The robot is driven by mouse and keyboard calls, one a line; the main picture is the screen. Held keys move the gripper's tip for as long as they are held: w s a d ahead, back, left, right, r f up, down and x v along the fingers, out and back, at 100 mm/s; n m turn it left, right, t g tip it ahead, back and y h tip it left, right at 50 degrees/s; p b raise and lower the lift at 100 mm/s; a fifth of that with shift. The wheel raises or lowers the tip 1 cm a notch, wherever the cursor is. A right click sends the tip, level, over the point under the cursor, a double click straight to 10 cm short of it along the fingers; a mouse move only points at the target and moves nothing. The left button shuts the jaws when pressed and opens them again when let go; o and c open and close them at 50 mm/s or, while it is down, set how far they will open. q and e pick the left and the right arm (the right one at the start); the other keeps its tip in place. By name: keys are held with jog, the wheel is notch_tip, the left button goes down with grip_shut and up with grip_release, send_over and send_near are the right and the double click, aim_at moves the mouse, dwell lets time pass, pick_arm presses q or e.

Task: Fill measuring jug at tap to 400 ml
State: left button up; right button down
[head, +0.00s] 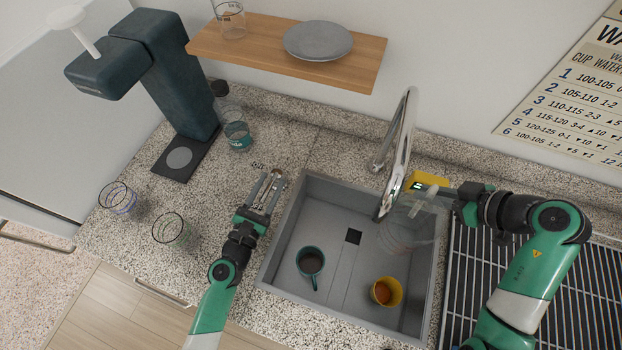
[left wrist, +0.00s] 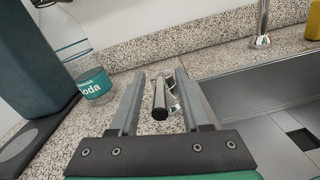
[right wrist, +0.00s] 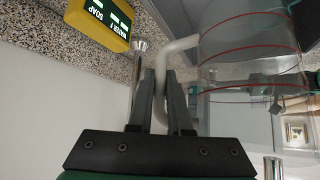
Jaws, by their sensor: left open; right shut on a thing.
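The clear measuring jug (head: 402,234) with red lines hangs over the sink's right side, close to the tap's spout end. My right gripper (head: 444,196) is shut on its pale handle; the jug also shows in the right wrist view (right wrist: 250,62). No water shows in it or from the chrome tap (head: 407,140). Whether the spout is directly over the jug's mouth is hard to tell. My left gripper (head: 268,188) is open on the counter left of the sink. A metal lever (left wrist: 160,100) with a dark round end is between its fingers, seemingly apart from them.
The grey sink (head: 330,190) holds a teal-rimmed mug (head: 311,262) and a yellow mug (head: 386,291). A yellow box (right wrist: 100,22) stands behind the jug. Glasses (head: 118,198) (head: 170,230) and a teal soda tub (head: 238,137) stand left. A drying rack (head: 570,290) lies right.

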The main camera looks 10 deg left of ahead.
pick_arm(q)
grip_shut()
dwell(1.4)
